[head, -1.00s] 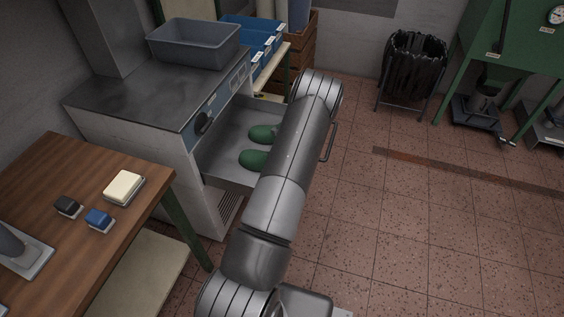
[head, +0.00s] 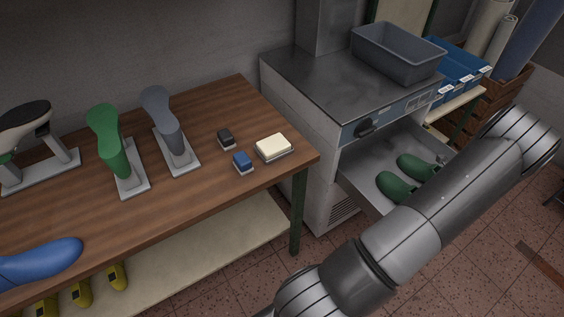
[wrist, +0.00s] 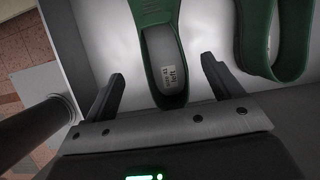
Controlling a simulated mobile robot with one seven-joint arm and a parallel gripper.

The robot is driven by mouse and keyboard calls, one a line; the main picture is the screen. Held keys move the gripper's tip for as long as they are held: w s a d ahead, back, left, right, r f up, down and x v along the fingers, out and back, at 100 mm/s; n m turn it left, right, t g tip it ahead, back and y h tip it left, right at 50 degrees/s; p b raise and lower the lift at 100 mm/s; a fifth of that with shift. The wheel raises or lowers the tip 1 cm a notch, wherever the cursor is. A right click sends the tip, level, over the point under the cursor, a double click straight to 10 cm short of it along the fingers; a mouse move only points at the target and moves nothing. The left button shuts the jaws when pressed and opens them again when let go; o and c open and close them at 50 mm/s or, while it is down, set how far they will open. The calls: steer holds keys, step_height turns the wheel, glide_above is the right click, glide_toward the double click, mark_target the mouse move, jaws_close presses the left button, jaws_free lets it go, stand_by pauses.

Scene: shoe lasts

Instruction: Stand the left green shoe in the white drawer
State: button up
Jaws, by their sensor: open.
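The left green shoe (wrist: 165,62) lies in the centre of the wrist view, with its heel towards me and a label reading "left" on its insole. It sits sole-down in the open white drawer (wrist: 107,32). In the head view it appears to be the nearer green shoe (head: 396,188), partly behind my arm. The other green shoe (wrist: 262,40) is beside it to the right, a gap apart; it also shows in the head view (head: 414,167). My gripper (wrist: 163,72) is open, one finger on either side of the left shoe's heel. In the head view my arm hides it.
The drawer (head: 362,178) sticks out of a grey metal cabinet (head: 330,85) carrying a grey bin (head: 398,55). Left stands a wooden table (head: 200,195) with a green last (head: 112,150), a grey last (head: 165,130) and small blocks. A dark bar (wrist: 35,130) is close at the wrist view's left.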

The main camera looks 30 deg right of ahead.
steer(key=w+a+r+n+g, duration=0.1)
steer(key=w+a+r+n, duration=0.6)
steer(key=w+r, duration=0.4)
steer(key=w+a+r+n, duration=0.5)
steer(key=w+a+r, duration=0.4)
steer(key=w+r, duration=0.2)
steer(key=w+a+r+n, duration=0.5)
steer(key=a+r, duration=0.3)
steer(key=a, duration=0.4)
steer(key=s+a+r+n, duration=0.1)
steer(key=a+r+n, duration=0.35)
steer(key=a, duration=0.55)
steer(key=s+a+r+n, duration=0.1)
steer(key=a+r+n, duration=0.35)
steer(key=a, duration=0.45)
steer(key=s+a+r+n+t, duration=0.2)
steer(key=s+a+n, duration=0.7)
steer(key=s+a, duration=0.3)
steer(key=a, duration=0.3)
steer(key=shift+r+n, duration=0.2)
steer(key=shift+n, duration=0.1)
